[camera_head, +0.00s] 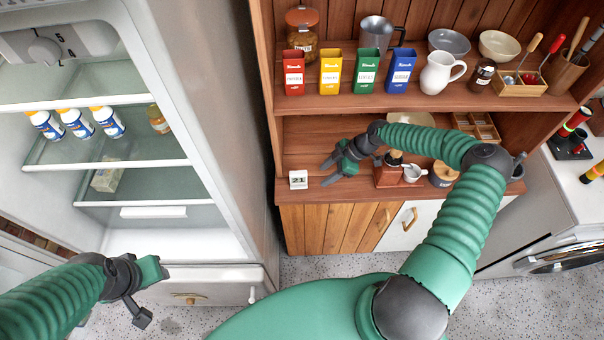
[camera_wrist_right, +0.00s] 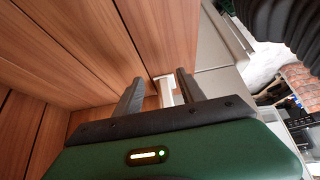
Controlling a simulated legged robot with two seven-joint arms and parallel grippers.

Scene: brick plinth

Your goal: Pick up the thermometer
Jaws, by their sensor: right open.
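The thermometer (camera_head: 298,179) is a small white block with a dark "21" on its face. It stands upright near the left front corner of the hutch's lower wooden counter. My right gripper (camera_head: 329,172) is open and empty just to the right of it, with its fingers pointing at it. In the right wrist view a white piece, apparently the thermometer (camera_wrist_right: 166,92), shows between the two dark fingers (camera_wrist_right: 158,88), beyond their tips. I see no contact. My left gripper (camera_head: 150,293) is open and empty in front of the fridge, low at the left.
The open fridge (camera_head: 190,100) stands left of the hutch, holding several bottles. A coffee grinder (camera_head: 390,177) and a wooden-lidded pot (camera_head: 443,176) stand right of my right gripper. The upper shelf (camera_head: 330,103) above holds coloured tins and a white jug (camera_head: 437,75).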

